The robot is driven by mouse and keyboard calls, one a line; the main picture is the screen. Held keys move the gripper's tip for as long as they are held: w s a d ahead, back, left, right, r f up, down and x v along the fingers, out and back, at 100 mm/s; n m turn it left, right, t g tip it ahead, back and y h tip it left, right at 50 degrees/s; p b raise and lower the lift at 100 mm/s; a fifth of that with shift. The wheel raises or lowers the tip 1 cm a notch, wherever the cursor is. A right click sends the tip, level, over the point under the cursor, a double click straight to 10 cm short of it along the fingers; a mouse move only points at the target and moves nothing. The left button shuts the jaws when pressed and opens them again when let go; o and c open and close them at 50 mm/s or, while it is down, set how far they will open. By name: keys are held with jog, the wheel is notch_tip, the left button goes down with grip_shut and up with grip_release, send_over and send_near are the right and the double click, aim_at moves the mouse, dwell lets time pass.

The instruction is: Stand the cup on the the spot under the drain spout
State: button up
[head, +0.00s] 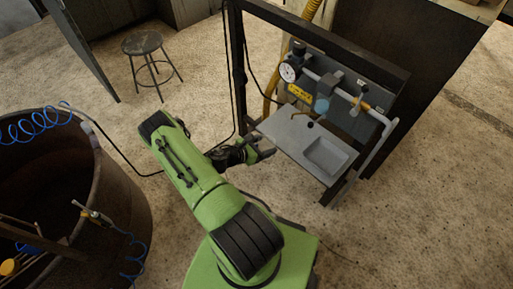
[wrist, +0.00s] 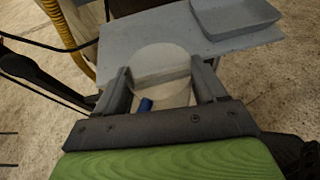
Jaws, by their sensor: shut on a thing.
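My gripper (wrist: 163,84) is shut on the cup (wrist: 160,62), a pale round vessel between its two fingers in the wrist view. A small blue piece (wrist: 145,104) shows at the cup's near side; I cannot tell what it is. In the head view my gripper (head: 262,152) is at the near-left edge of the grey shelf (head: 283,130), and the cup is too small to make out. A thin copper-coloured spout (head: 316,119) hangs under the blue-grey bowl (head: 322,104) of the unit on the rail. A dark round mark (head: 310,125) shows on the shelf near it.
A recessed tray (head: 328,156) is on the right part of the shelf; it also shows in the wrist view (wrist: 235,15). A gauge (head: 289,72), pipes and a dark frame stand behind and above. A stool (head: 142,43) and a big dark drum (head: 118,185) are at left.

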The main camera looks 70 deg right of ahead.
jog(key=s+d+b, duration=0.1)
jog(key=d, duration=0.3)
jog(key=s+d+f+b, duration=0.1)
jog(key=s+d, duration=0.1)
jog(key=d, duration=0.1)
jog(key=s+d+b, duration=0.2)
jog(key=d, duration=0.2)
jog(key=shift+d+f, duration=0.25)
jog(key=shift+d, duration=0.05)
jog(key=shift+s+d+r, duration=0.1)
jog(key=shift+s+d, duration=0.15)
jog(key=shift+d, duration=0.4)
jog(key=shift+f+b, duration=0.65)
jog(key=o, duration=1.1)
jog(key=p+v, duration=0.3)
jog(key=v, duration=1.2)
jog(key=shift+w+a+r, duration=0.1)
jog(key=shift+w+a, duration=0.05)
jog(key=shift+a, duration=0.2)
